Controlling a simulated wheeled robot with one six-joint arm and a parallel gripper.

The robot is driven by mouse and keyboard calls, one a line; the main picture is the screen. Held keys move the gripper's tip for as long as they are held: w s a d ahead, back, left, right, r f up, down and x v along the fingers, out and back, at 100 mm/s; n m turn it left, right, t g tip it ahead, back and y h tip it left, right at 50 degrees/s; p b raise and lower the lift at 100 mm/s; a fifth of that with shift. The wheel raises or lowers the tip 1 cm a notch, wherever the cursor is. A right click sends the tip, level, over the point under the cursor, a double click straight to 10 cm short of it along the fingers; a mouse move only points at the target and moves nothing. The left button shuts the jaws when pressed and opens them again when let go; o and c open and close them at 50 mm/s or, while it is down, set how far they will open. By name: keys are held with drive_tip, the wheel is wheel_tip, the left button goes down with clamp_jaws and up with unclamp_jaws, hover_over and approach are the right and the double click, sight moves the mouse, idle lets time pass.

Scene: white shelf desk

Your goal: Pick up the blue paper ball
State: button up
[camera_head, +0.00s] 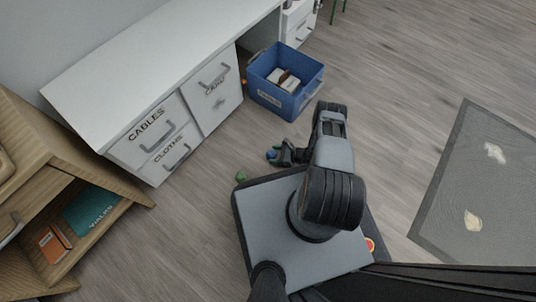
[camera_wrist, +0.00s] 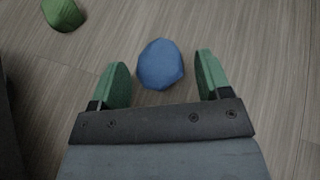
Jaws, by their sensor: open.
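The blue paper ball (camera_wrist: 160,64) lies on the wooden floor in the wrist view. It sits ahead of and roughly between the two green fingertips of my gripper (camera_wrist: 161,78). The fingers are spread apart, with a visible space on each side of the ball. In the head view the ball (camera_head: 272,154) is small and partly hidden by my gripper (camera_head: 282,155), which is low near the floor in front of my base.
A green paper ball (camera_wrist: 63,14) lies to the left; it also shows in the head view (camera_head: 241,176). A blue bin (camera_head: 284,98) with items inside stands beyond, beside the white desk (camera_head: 150,60) with labelled drawers. A grey mat (camera_head: 480,190) lies at right.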

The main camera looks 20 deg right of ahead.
drive_tip(key=shift+w+a+f, duration=0.3)
drive_tip(key=shift+w+a, duration=0.1)
drive_tip(key=shift+a, duration=0.1)
drive_tip(key=c, duration=1.1)
drive_tip(key=shift+r, duration=0.1)
